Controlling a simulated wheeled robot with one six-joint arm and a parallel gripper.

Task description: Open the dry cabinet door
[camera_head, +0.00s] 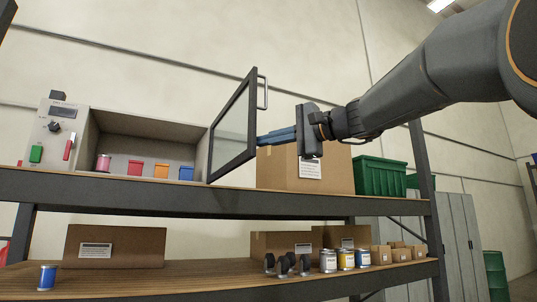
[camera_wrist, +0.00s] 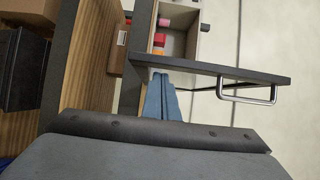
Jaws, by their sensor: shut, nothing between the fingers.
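The dry cabinet (camera_head: 150,122) stands on the upper shelf, its front uncovered. Its glass door (camera_head: 233,130) has a dark frame and stands swung outward at the cabinet's right side. The door's metal handle (camera_head: 263,92) is on its outer face near the top; in the wrist view the handle (camera_wrist: 250,98) is right of the fingers. My gripper (camera_head: 260,138) is shut and empty, just right of the door, pointing at its outer side below the handle. In the wrist view the fingertips (camera_wrist: 160,78) are close to the door frame (camera_wrist: 215,69); I cannot tell whether they touch.
Inside the cabinet are a pink spool (camera_head: 104,162) and red, orange and blue boxes (camera_head: 161,171). A cardboard box (camera_head: 280,172) and a green crate (camera_head: 378,176) stand right of the door. The lower shelf (camera_head: 200,278) holds boxes and cans.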

